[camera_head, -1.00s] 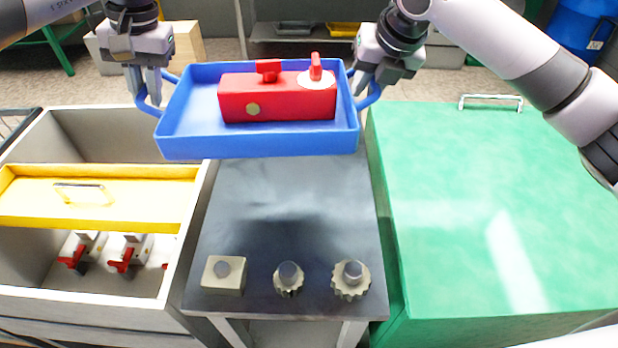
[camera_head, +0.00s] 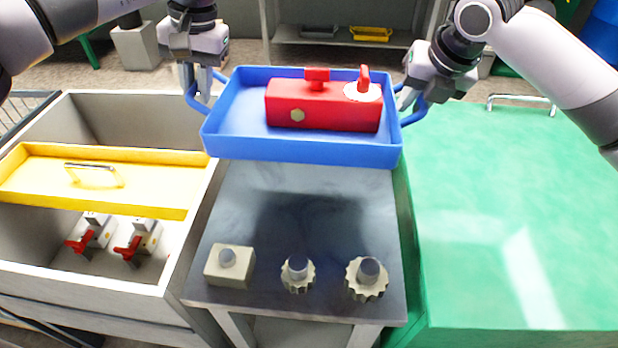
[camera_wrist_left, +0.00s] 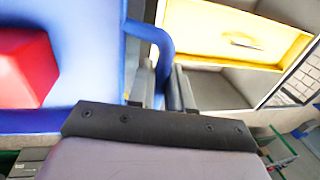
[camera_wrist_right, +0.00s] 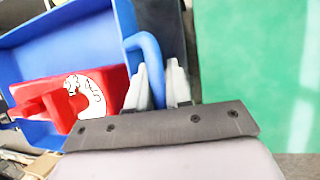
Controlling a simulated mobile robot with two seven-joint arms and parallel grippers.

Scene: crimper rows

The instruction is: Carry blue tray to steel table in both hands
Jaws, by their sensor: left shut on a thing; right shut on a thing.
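The blue tray (camera_head: 300,150) is held level in the head view, over the far part of the dark steel table (camera_head: 290,225). A red block-shaped device (camera_head: 322,108) with two red knobs sits in the tray. My left gripper (camera_head: 200,95) is shut on the tray's left handle, which shows in the left wrist view (camera_wrist_left: 165,45). My right gripper (camera_head: 408,98) is shut on the right handle, which shows in the right wrist view (camera_wrist_right: 150,60). The tray hides the table's far end, and I cannot tell the gap between them.
Several pale parts, such as a square block (camera_head: 229,266) and a toothed one (camera_head: 367,280), stand along the steel table's near edge. A grey bin with a yellow tray (camera_head: 130,190) is at the left. A green surface (camera_head: 500,230) with a metal handle is at the right. The table's middle is clear.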

